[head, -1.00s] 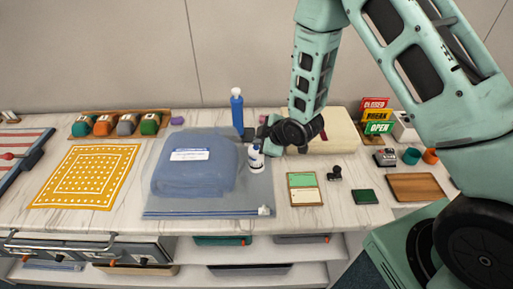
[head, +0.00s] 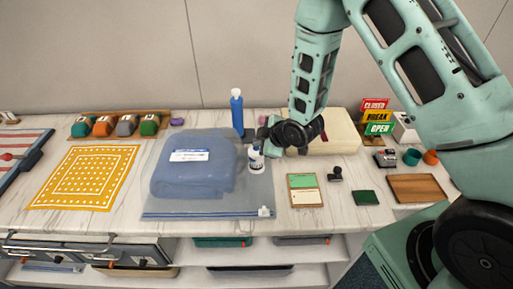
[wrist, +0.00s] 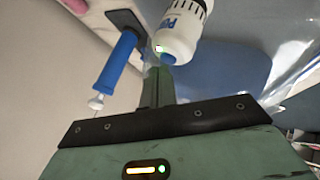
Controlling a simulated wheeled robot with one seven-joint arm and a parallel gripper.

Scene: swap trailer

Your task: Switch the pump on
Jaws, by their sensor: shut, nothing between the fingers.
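The pump appears to be the small white cylinder (head: 256,162) with a blue and black printed label, standing by the right side of the bag. In the wrist view the white cylinder (wrist: 182,30) has a small lit green spot and a blue button at its near end. My gripper (head: 263,139) is shut and empty, just above the cylinder. In the wrist view its closed fingertips (wrist: 159,72) are at or very close to the blue button; I cannot tell if they touch. The clear bag (head: 160,208) holds a folded blue cloth (head: 205,175).
A tall blue cylinder (head: 237,115) with a white top stands behind my gripper, on a black foot. A cream block (head: 340,140) lies behind my arm. A green and cream card (head: 304,190), a stamp (head: 335,174) and a green pad (head: 366,197) lie to the right.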

